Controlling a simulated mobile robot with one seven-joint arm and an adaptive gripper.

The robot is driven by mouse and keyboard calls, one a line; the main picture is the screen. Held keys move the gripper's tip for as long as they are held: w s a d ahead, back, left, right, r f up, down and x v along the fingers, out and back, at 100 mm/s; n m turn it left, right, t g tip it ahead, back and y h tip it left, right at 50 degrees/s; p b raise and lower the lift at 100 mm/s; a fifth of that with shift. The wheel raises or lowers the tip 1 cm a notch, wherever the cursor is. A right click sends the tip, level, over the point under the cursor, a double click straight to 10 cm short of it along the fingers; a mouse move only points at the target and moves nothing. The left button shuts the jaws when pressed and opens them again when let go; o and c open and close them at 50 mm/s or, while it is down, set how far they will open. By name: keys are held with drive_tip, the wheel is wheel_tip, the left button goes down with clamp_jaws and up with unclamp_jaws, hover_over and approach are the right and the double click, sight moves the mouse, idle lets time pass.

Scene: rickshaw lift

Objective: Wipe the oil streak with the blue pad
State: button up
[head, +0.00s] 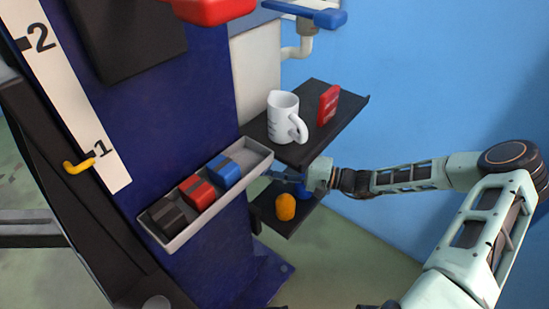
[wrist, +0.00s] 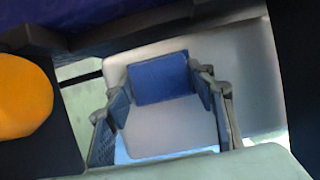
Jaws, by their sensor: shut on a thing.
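In the head view the held pad is small and hard to make out. I cannot make out an oil streak in either view.
The grey tray (head: 262,153) holds black (head: 166,217), red (head: 197,191) and blue (head: 224,170) blocks. A white mug (head: 282,117) and red box (head: 328,105) stand on the upper shelf (head: 315,140).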

drive_tip(key=shift+s+a+r, duration=0.2)
drive_tip(key=shift+s+a, duration=0.05)
drive_tip(key=shift+a, duration=0.2)
drive_tip(key=shift+c, duration=0.2)
drive_tip(key=shift+s+d+f+p, duration=0.1)
drive_tip(key=shift+s+d+p, duration=0.1)
drive_tip(key=shift+s+d, duration=0.55)
drive_tip(key=shift+s+d+p, duration=0.2)
drive_tip(key=shift+s+d, duration=0.2)
drive_tip(key=shift+d, duration=0.5)
drive_tip(key=shift+s+d+f+p, duration=0.1)
drive_tip(key=shift+s+d+p, duration=0.1)
drive_tip(key=shift+s+d, duration=0.55)
drive_tip(key=shift+w+d, duration=0.15)
drive_tip(key=shift+d, duration=0.05)
drive_tip(key=shift+s+d+p, duration=0.35)
drive_tip(key=shift+s+d, duration=0.55)
drive_tip(key=shift+d, duration=0.25)
